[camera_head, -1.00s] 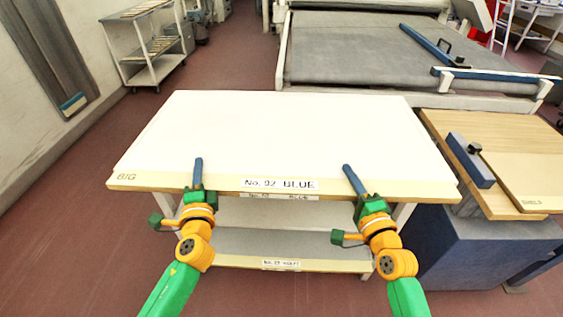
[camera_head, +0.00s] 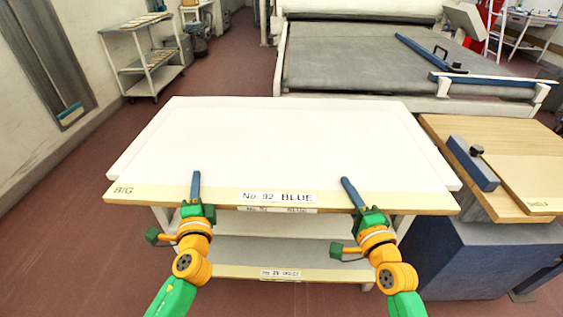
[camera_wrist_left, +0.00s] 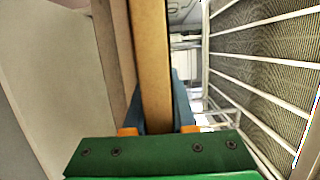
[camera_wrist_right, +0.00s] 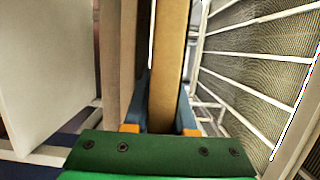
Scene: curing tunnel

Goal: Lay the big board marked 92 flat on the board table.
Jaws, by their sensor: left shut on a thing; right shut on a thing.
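The big board (camera_head: 270,140) has a white face and a cream front strip marked BIG and No. 92 BLUE. It spans the middle of the head view and looks about level. My left gripper (camera_head: 196,188) and my right gripper (camera_head: 352,195) are shut on its front edge, left and right of the label. Its tan edge sits between the fingers in the left wrist view (camera_wrist_left: 152,60) and the right wrist view (camera_wrist_right: 170,60). A white-legged table with shelves (camera_head: 404,225) stands under it, its top hidden. A darker slab runs alongside the edge, with a narrow gap in the right wrist view.
A wooden-topped blue cabinet (camera_head: 395,260) with a blue-handled tool (camera_head: 472,165) stands close on the right. A wide grey belt machine (camera_head: 370,65) is behind. A shelf trolley (camera_head: 150,80) stands back left. Red floor on the left is clear.

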